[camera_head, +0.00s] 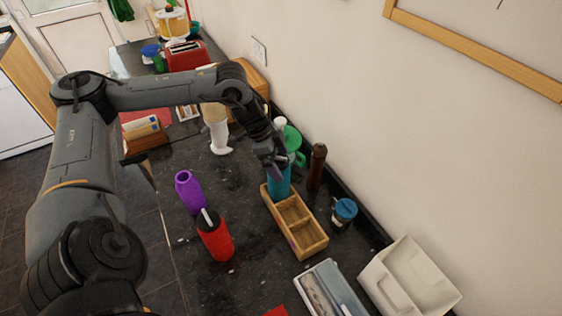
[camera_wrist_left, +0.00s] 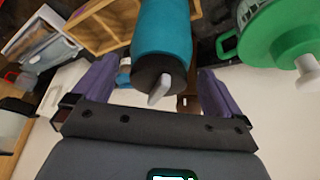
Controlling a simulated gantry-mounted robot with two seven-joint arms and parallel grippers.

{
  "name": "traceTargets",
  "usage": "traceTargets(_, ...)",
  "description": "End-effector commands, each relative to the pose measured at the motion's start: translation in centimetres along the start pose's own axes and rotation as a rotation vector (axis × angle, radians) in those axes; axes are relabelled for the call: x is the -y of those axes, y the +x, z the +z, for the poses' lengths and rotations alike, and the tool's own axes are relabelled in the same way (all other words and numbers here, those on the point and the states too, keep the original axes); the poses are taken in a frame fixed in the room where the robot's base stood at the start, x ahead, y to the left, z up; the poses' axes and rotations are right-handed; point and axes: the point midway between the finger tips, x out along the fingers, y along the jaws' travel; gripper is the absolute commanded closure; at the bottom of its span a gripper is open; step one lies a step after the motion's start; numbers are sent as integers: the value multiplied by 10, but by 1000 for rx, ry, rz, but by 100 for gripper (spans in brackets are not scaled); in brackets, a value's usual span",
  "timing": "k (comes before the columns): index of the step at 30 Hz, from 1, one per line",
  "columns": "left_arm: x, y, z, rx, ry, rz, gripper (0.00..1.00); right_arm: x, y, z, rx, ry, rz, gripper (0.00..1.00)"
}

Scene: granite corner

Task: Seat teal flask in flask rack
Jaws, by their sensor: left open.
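The teal flask (camera_head: 279,184) stands at the far end of the wooden flask rack (camera_head: 311,243), apparently in its far compartment; its base is hidden. In the left wrist view the teal flask (camera_wrist_left: 163,32) shows its dark lid with a pale loop towards me, and part of the rack (camera_wrist_left: 92,33) lies beyond it. My left gripper (camera_head: 277,163) is over the flask's top. It is open, with its purple fingers (camera_wrist_left: 155,90) on either side of the lid and gaps beside it. The rack's nearer compartments look empty. My right gripper is not in view.
A purple flask (camera_head: 188,190) and a red flask (camera_head: 215,240) stand left of the rack. A brown grinder (camera_head: 317,166), a blue-lidded jar (camera_head: 344,211) and a green-lidded vessel (camera_head: 293,140) stand close on its right and far sides. A white tub (camera_head: 415,280) is near right.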

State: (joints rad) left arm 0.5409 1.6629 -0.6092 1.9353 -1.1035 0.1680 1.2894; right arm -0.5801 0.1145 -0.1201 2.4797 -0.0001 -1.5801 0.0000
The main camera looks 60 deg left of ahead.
Motion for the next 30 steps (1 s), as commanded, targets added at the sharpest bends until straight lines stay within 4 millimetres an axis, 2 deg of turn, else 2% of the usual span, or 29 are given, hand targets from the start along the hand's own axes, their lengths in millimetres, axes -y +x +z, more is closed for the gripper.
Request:
traceTargets(1, 1, -14, -1, 3, 0, -3, 0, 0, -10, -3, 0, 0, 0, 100)
traceTargets(9, 0, -64, -1, 2, 0, -3, 0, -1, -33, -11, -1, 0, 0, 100)
traceTargets(15, 0, -88, -1, 2, -1, -1, 0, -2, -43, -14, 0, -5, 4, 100)
traceTargets(18, -2, -90, -2, -2, 11, 2, 0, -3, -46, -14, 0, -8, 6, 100)
traceTargets(20, -5, -83, -7, -9, 35, 4, 0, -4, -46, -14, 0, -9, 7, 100)
traceTargets(23, -16, -57, -22, -39, 112, 9, 0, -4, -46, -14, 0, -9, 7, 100)
traceTargets(26, -40, -14, -48, -100, 225, 9, 0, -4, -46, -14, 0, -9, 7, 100)
traceTargets(29, -76, 34, -81, -198, 340, -7, 0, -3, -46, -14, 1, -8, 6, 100)
traceTargets(30, -94, 51, -96, -244, 377, -20, 0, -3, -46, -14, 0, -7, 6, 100)
